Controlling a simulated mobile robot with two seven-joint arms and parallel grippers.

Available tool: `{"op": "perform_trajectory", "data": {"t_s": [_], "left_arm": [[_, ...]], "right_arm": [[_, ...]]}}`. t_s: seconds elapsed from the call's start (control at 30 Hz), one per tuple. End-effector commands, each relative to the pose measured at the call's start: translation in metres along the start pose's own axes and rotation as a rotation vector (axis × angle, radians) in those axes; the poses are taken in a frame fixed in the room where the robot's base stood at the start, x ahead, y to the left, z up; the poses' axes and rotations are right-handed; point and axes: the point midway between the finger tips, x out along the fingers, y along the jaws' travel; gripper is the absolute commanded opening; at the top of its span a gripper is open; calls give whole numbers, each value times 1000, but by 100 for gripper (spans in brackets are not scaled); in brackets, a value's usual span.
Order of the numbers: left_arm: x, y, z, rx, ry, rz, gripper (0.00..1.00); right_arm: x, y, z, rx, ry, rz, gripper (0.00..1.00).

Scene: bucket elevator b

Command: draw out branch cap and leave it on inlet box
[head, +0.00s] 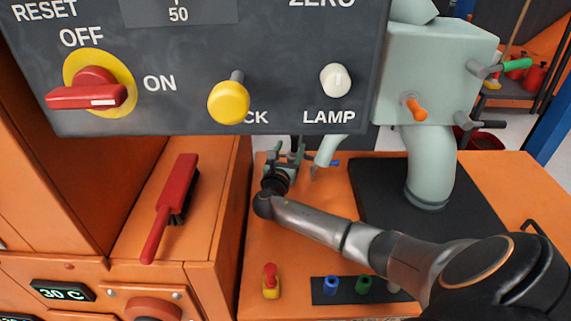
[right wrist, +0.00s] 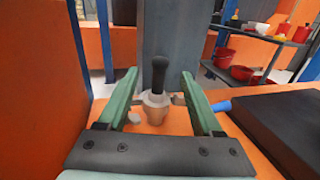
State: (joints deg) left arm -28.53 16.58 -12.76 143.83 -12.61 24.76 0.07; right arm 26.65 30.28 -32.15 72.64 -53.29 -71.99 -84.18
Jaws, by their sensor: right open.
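My right gripper (head: 290,157) is over the far left of the orange bench, its arm coming in from the right. In the right wrist view the green fingers of this gripper (right wrist: 160,80) are open, one on each side of a black-handled piece with a metal collar (right wrist: 159,76). The piece stands upright, apart from both fingers as far as I can see. I cannot tell whether it is the branch cap. A pale green box (head: 440,65) on a thick pipe carries stubs with orange, green and black ends. No label marks the inlet box. My left gripper is not in view.
A dark control panel (head: 285,60) hangs in front, close above my right gripper. A red brush (head: 172,205) lies on the orange cabinet at left. Blue and green pieces stand on a dark strip (head: 347,287) beside a red-and-yellow piece (head: 270,281). A dark mat (head: 375,190) lies under the pipe.

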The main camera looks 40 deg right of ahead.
Motion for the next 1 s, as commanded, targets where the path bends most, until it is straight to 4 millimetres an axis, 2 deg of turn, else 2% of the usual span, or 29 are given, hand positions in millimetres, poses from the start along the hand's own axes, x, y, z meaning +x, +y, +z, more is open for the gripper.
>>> {"op": "perform_trajectory", "data": {"t_s": [0.1, 0.3, 0.5, 0.77, 1.0], "left_arm": [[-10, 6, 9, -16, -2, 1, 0], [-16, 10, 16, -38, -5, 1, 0], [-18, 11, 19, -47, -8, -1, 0], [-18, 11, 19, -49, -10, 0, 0], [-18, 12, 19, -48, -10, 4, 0]], "right_arm": [[24, 0, -3, 1, -3, -2, 67], [51, 0, -2, 1, -1, -2, 67], [61, 0, 0, 0, 0, 0, 67], [61, 0, 0, 0, 0, 0, 67], [61, 0, 0, 0, 0, 0, 40]]}}
